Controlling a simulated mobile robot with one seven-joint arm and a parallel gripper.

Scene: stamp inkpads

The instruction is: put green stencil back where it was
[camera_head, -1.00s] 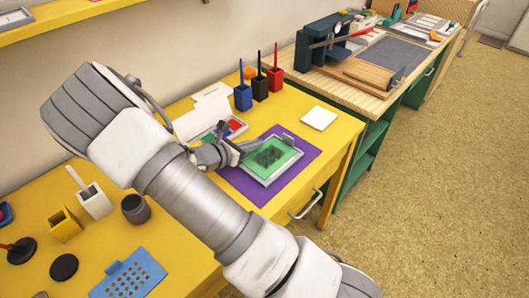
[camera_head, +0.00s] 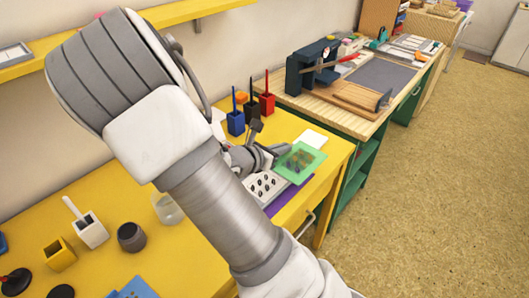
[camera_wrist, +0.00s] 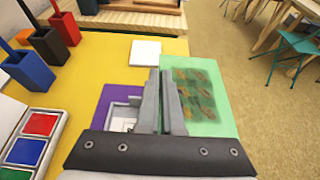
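The green stencil (camera_head: 300,160) is a flat translucent sheet with a patterned middle. My gripper (camera_head: 276,150) is shut on its edge and holds it raised above the purple mat (camera_head: 288,200). In the wrist view the stencil (camera_wrist: 200,95) extends to the right of the nearly closed fingers (camera_wrist: 160,80). The mat also shows in the wrist view (camera_wrist: 112,98), left of the fingers.
Blue, black and red brush pots (camera_head: 251,112) stand behind my gripper. A white square (camera_head: 312,138) lies behind the stencil. An inkpad tray (camera_wrist: 35,140) shows at the left in the wrist view. A white pot (camera_head: 92,231) and a dark cup (camera_head: 131,237) stand at left.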

